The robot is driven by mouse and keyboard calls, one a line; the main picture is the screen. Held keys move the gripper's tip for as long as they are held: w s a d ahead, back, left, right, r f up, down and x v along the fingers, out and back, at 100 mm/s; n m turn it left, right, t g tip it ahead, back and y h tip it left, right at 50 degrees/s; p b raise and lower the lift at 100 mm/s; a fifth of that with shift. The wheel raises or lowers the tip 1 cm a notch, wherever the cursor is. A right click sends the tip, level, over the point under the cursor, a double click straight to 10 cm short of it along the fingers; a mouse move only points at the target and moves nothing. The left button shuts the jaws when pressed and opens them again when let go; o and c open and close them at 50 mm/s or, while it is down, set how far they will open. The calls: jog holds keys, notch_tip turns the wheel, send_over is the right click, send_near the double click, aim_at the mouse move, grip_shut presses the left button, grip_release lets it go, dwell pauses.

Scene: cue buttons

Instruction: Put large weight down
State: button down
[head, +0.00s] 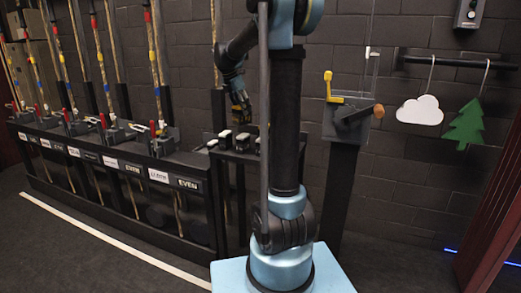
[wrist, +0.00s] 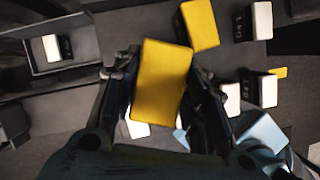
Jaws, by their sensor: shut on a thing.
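My gripper (wrist: 160,98) is shut on a yellow-faced block (wrist: 161,80), which I take to be the large weight. The block sits between both fingers, slightly tilted in the wrist view. In the head view my gripper (head: 240,108) is low over the dark stand (head: 231,158), beside my arm's column. The held block is hard to make out there. Whether its underside touches a surface cannot be told.
A second yellow-faced block (wrist: 200,24) lies close by at the top of the wrist view. Several white-topped dark weights (wrist: 262,20) stand to the right, and one (wrist: 51,48) sits in a tray at left. A lever post (head: 345,125) stands right of my arm.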

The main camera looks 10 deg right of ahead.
jog(key=shift+a, duration=0.1)
jog(key=shift+f, duration=5)
jog(key=c, duration=1)
grip_release()
jog(key=shift+o, duration=0.2)
